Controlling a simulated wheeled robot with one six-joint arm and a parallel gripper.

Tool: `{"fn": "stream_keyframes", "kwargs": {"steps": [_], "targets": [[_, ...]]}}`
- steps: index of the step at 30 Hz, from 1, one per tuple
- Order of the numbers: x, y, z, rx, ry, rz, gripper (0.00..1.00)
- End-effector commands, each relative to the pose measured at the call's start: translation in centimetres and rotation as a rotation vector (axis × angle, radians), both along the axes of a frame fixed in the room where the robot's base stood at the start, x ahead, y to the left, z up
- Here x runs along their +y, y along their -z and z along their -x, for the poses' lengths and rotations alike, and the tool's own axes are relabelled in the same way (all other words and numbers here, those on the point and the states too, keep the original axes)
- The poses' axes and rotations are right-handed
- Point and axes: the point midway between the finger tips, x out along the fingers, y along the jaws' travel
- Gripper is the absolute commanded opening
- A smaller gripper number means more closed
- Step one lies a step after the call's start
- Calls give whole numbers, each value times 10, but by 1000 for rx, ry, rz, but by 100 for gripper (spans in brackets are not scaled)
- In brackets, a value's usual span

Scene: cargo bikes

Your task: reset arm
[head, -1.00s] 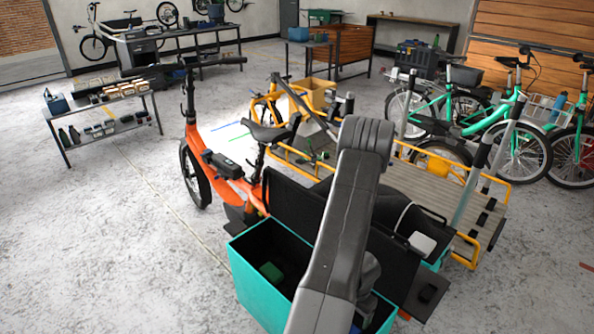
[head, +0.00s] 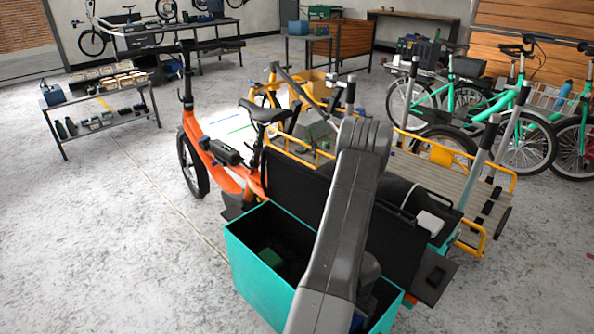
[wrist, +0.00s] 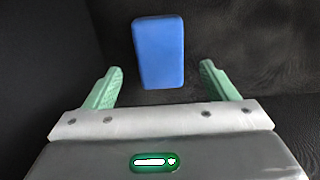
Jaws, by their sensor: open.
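My arm (head: 345,215) reaches down over the teal cargo box (head: 262,285) on the orange cargo bike (head: 222,162) in the head view. The box's lid stands open and its inside is dark. In the wrist view my gripper (wrist: 160,88) is open, its two green fingers apart. A blue block (wrist: 158,52) lies ahead of and between the fingertips against the dark inside; I see no finger touching it. In the head view my gripper is hidden behind the arm and the box wall.
A yellow cargo bike with a slatted deck (head: 445,178) stands close behind the box. Teal bikes (head: 520,130) stand at the right. A low shelf table (head: 100,100) with goods is at the left. The floor (head: 110,250) at front left is clear.

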Motion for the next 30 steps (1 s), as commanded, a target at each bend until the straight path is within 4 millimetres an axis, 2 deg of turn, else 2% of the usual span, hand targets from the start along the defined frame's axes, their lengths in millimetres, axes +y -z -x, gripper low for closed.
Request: {"fn": "stream_keyframes", "kwargs": {"steps": [1, 11, 12, 13, 15, 30], "targets": [[0, 11, 0, 0, 0, 0, 79], [0, 45, 0, 0, -1, 0, 79], [0, 44, 0, 0, -1, 0, 79], [0, 32, 0, -1, -1, 1, 79], [0, 23, 0, 0, 0, 0, 79], [0, -23, 0, 0, -1, 0, 79]]}}
